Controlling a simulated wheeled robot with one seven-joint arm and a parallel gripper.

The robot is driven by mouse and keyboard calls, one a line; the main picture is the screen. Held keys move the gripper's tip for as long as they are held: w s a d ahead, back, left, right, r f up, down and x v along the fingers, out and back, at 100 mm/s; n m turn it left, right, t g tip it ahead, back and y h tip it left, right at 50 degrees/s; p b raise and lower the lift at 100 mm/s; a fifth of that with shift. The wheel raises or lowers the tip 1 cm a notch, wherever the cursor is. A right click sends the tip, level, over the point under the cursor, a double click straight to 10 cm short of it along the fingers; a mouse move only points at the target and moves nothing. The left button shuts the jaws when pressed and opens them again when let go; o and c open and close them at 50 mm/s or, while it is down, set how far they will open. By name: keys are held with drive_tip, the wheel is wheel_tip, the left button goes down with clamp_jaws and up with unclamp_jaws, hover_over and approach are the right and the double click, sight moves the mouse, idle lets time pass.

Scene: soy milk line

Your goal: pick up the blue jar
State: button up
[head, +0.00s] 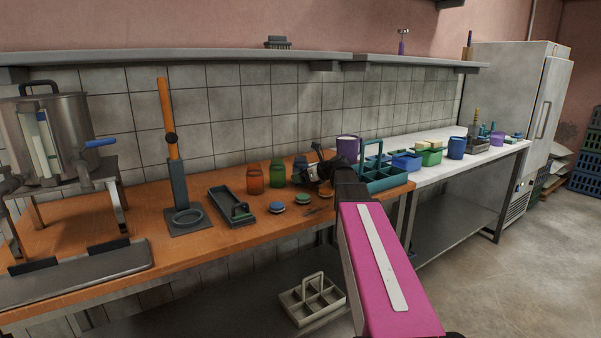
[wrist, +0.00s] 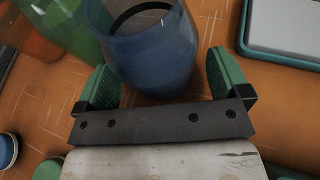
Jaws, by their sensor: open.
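The blue jar (wrist: 150,62) stands on the orange wooden bench, see-through with a dark ring near its mouth. In the head view the blue jar (head: 300,163) is mostly hidden behind my gripper (head: 310,174). In the wrist view my gripper (wrist: 164,82) is open. Its green pads lie on either side of the jar, with a small gap at the right pad; I cannot tell whether the left pad touches it.
A green jar (head: 277,174) stands close left of the blue jar, with an orange jar (head: 254,179) beyond. Lids (head: 277,207) lie on the bench in front. A teal caddy (head: 391,180) stands to the right. A dark tray (head: 232,208) lies to the left.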

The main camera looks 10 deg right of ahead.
drive_tip(key=shift+w+a+f, duration=0.2)
drive_tip(key=shift+w+a, duration=0.1)
drive_tip(key=c, duration=1)
